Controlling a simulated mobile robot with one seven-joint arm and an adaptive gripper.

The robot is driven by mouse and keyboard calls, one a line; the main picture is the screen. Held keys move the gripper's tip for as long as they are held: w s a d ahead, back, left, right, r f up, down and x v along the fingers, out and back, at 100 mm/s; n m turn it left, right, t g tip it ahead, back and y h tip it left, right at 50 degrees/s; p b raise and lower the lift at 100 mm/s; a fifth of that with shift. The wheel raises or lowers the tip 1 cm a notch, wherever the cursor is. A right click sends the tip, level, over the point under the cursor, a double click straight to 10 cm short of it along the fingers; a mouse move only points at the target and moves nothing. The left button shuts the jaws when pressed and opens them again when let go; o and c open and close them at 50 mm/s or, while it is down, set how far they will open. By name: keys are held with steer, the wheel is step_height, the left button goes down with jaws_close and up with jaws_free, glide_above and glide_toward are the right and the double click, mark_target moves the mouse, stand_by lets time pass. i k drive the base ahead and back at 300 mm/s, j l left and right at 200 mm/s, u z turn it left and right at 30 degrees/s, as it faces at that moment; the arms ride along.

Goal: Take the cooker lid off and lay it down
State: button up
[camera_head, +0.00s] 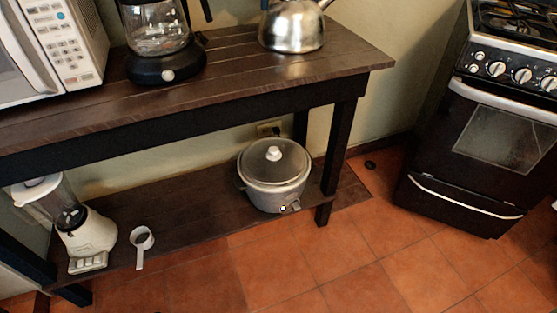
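A round grey cooker (280,196) stands on the lower shelf, near its right end. Its lid (262,170) is on top of the pot, with a white knob (273,154) at the centre. The lid appears to sit flat on the rim. A small light control shows at the base of the cooker's front. My gripper is not in view.
The lower wooden shelf (190,214) holds a white blender (88,236) and a small cup with a handle (142,240) at left. Bare shelf lies between cup and cooker. The tabletop (225,66) above holds a microwave (70,45), glass-jug appliance (165,60) and kettle (293,28). A table leg (337,150) stands right of the cooker. A stove (480,130) is at right.

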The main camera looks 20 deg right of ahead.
mark_target(269, 161)
steer(key=j+z, duration=0.3)
steer(key=j, duration=0.25)
steer(key=j+z, duration=0.3)
steer(key=j, duration=0.25)
steer(key=i+j, duration=0.1)
steer(key=i, duration=0.9)
steer(key=i+l+z, duration=0.05)
